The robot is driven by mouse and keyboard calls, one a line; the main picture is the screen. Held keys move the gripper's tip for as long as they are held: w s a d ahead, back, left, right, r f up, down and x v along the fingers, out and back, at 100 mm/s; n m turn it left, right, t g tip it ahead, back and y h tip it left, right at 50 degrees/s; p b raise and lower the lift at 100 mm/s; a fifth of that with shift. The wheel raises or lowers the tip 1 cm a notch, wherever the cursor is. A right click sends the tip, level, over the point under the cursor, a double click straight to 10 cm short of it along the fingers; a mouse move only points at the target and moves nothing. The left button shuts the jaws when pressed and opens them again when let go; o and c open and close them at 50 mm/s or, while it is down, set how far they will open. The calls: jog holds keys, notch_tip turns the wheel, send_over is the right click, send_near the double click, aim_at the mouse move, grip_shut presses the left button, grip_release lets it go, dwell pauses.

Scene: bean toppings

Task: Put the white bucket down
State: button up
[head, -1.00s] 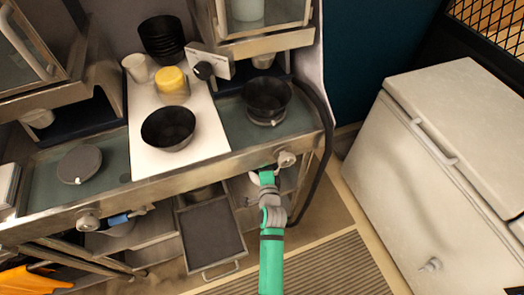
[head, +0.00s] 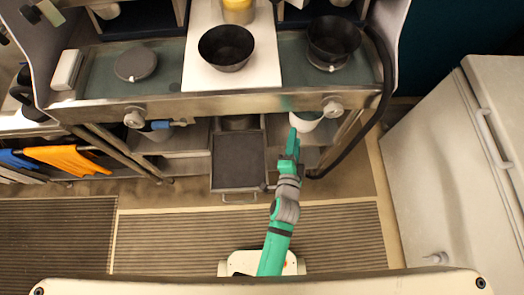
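A white bucket (head: 308,122) shows under the front edge of the counter, right of the drawer tray. Its upper part is partly hidden by the counter edge. My green gripper (head: 293,140) is at the end of my extended arm, close to the left side of the bucket. I see the gripper from above, and its fingers overlap in the view, so I cannot tell whether they are open or shut, or whether they touch the bucket. I also cannot tell whether the bucket rests on the lower shelf or hangs from my gripper.
The counter (head: 230,104) runs above, with a black bowl (head: 226,47) on a white board and a black pan (head: 333,40) on the right. A dark drawer tray (head: 239,160) sticks out below. A black hose (head: 385,90) hangs right. A white chest (head: 440,165) stands right; striped mats cover the floor.

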jog(key=s+a+r+n+y, duration=0.1)
jog(key=s+a+r+n, duration=0.2)
jog(key=s, duration=0.5)
jog(key=s+a+r+n+y, duration=0.1)
jog(key=s+a+r+n, duration=0.2)
jog(key=s+a+n, duration=0.2)
jog(key=s+a+r+n+y, duration=0.1)
jog(key=s+a+r+n, duration=0.2)
jog(key=s+n, duration=0.5)
jog(key=a+v, duration=0.1)
jog(key=v, duration=0.3)
jog(key=shift+s+f, duration=0.2)
jog(key=shift+s, duration=0.2)
